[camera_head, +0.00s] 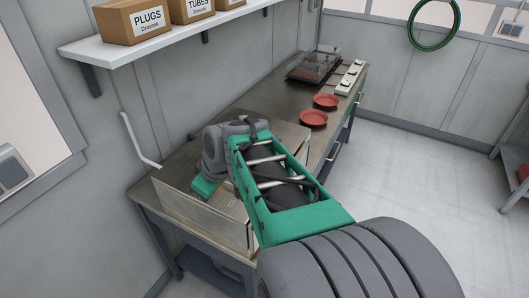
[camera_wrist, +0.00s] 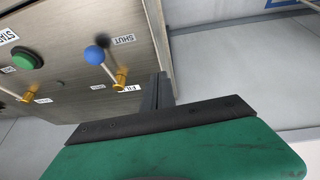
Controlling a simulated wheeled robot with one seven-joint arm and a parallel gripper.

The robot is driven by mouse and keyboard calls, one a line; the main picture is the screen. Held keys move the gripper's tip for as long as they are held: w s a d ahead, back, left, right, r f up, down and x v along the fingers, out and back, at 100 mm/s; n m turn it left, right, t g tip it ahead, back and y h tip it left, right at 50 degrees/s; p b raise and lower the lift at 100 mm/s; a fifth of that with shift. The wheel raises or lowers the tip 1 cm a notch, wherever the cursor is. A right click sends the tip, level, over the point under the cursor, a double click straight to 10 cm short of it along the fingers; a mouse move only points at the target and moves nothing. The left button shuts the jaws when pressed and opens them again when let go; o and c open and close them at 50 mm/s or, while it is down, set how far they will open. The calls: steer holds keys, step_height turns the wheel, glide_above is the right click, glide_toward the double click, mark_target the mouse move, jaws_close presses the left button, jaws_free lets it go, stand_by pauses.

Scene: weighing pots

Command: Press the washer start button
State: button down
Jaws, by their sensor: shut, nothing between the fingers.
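The washer start button, a green round button (camera_wrist: 27,58), is at the left of the wrist view, on a metallic panel (camera_wrist: 60,95). A label beside it is cut off and reads "STA". My gripper (camera_wrist: 160,88) shows as dark fingers, shut and empty, in front of the panel's right part. The button is to their left, apart from them. In the head view my green and grey arm reaches over a metal box (camera_head: 185,208) on the bench; the button and the fingertips cannot be made out there.
A blue ball knob (camera_wrist: 94,55) on a lever stands out near a "SHUT" label, between button and fingers. Brass fittings (camera_wrist: 121,76) stick out nearby. In the head view, red dishes (camera_head: 313,118) lie farther along the bench, and a shelf with boxes (camera_head: 133,18) hangs above left.

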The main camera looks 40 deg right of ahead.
steer(key=d+r+n+t+p, duration=0.2)
steer(key=d+r, duration=0.2)
steer(key=d, duration=0.7)
steer(key=w+d+r+n+t+p, duration=0.1)
steer(key=d+r, duration=0.4)
steer(key=d, duration=0.6)
steer(key=shift+d+n+t+h+p, duration=0.35)
steer(key=shift+n+t+p, duration=0.25)
steer(key=shift+n+p, duration=0.4)
steer(key=shift+w+f, duration=0.1)
step_height(320, 180, down, 8)
steer(key=b, duration=0.4)
steer(key=shift+f+b, duration=0.15)
steer(key=shift+b, duration=0.15)
steer(key=shift+f, duration=0.2)
steer(key=shift+f+b, duration=0.1)
steer(key=shift+b, duration=0.25)
steer(key=shift+f+b, duration=0.35)
steer(key=shift+b, duration=0.25)
